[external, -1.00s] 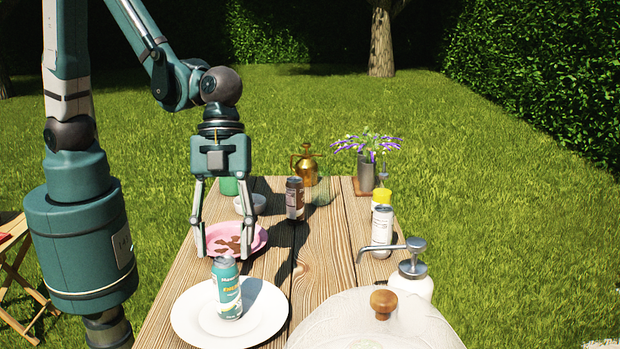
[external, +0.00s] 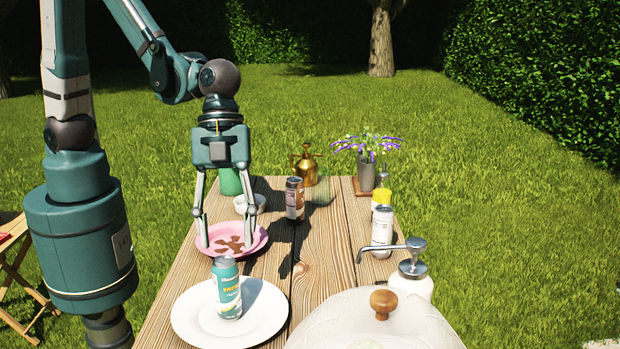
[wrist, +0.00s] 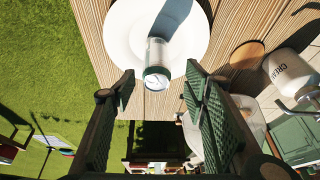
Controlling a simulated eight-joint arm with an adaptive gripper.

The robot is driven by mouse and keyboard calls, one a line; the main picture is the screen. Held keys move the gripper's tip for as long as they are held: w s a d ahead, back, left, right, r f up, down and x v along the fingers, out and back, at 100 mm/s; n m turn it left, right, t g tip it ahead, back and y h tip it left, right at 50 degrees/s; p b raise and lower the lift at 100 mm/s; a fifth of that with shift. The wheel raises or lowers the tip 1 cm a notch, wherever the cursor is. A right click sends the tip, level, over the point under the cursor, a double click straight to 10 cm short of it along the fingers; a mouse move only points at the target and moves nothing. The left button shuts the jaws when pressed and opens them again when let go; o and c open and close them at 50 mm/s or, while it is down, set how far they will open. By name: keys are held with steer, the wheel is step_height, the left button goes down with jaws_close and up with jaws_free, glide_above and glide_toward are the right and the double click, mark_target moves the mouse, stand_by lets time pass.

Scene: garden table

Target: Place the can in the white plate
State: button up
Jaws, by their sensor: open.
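A teal and white can (external: 228,289) stands upright on the white plate (external: 186,318) at the near left of the table. In the wrist view the can (wrist: 157,58) shows from above, with the white plate (wrist: 120,25) around its base. My gripper (external: 226,242) is open and empty. It hangs behind and above the can, in front of the pink plate (external: 256,238) in the external view. In the wrist view the two fingers (wrist: 160,95) are spread wide, with the can beyond them and apart from them.
A dark can (external: 295,200), a white bowl (external: 240,204), a green cup (external: 229,182) and a brass sprayer (external: 306,165) stand farther back. A white can (external: 381,228), a pump bottle (external: 412,270) and a glass dome (external: 345,318) are on the right. Bare planks lie mid-table.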

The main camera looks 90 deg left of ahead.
steer(key=s+a+r+n+t+y, duration=0.1)
steer(key=a+r+n, duration=0.4)
steer(key=a, duration=0.6)
steer(key=s+a+r+n+t+y, duration=0.2)
steer(key=s+a+r+n, duration=0.3)
steer(key=a, duration=0.6)
steer(key=s+a+r+n+t+y, duration=0.1)
steer(key=s+a+r+n+t, duration=0.2)
steer(key=a, duration=0.9)
step_height(320, 180, up, 3)
steer(key=n, duration=0.4)
steer(key=shift+s+r+t, duration=0.15)
steer(key=shift+r+t, duration=0.05)
steer(key=shift+t, duration=0.1)
